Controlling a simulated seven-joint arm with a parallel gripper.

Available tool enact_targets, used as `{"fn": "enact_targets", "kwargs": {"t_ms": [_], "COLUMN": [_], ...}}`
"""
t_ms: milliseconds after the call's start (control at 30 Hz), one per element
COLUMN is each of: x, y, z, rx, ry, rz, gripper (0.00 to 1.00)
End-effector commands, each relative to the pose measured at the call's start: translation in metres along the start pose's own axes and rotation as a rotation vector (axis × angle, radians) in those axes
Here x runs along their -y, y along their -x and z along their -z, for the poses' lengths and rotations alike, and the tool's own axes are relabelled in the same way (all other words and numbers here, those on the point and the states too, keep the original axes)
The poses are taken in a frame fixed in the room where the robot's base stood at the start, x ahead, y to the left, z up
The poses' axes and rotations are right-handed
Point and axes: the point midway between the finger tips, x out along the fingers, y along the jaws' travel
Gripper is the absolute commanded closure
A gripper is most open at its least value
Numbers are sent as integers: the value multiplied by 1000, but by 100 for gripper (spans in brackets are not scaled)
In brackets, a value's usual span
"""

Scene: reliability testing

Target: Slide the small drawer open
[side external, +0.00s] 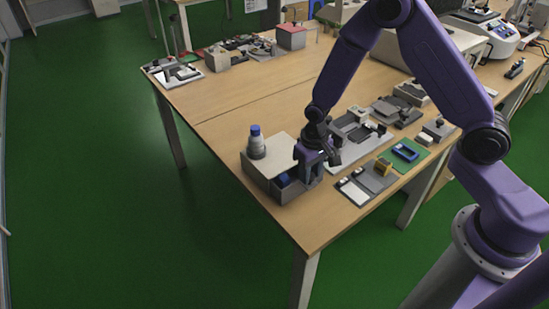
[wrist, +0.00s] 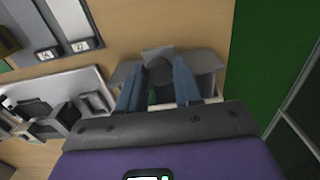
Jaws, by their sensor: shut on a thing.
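The small drawer unit (side external: 262,178) is a low grey box with a pale top, at the near corner of the wooden table. The drawer (side external: 296,187) is at its right side, partly covered by my gripper, and a dark inside with something blue shows there. My gripper (side external: 318,160) points down at this side. In the wrist view my gripper (wrist: 159,72) has its two blue fingers on either side of a dark round knob (wrist: 160,72), shut on it. Grey drawer parts (wrist: 205,62) show beyond the fingers. How far the drawer stands out is hard to tell.
A bottle with a blue cap (side external: 256,143) stands on the unit. Flat trays with a yellow piece (side external: 383,167) and a blue piece (side external: 405,151) lie to the right. A pale fixture plate (side external: 345,150) is behind my gripper. The table's near edge is close.

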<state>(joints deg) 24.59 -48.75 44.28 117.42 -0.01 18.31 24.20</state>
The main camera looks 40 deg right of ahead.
Motion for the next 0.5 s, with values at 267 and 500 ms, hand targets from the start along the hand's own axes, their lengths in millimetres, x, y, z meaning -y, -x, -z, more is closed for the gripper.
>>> {"fn": "enact_targets", "kwargs": {"t_ms": [267, 500], "x": [0, 0], "y": [0, 0], "z": [-22, -40], "rx": [1, 0], "ry": [2, 1], "rz": [-1, 0], "gripper": [81, 81]}}
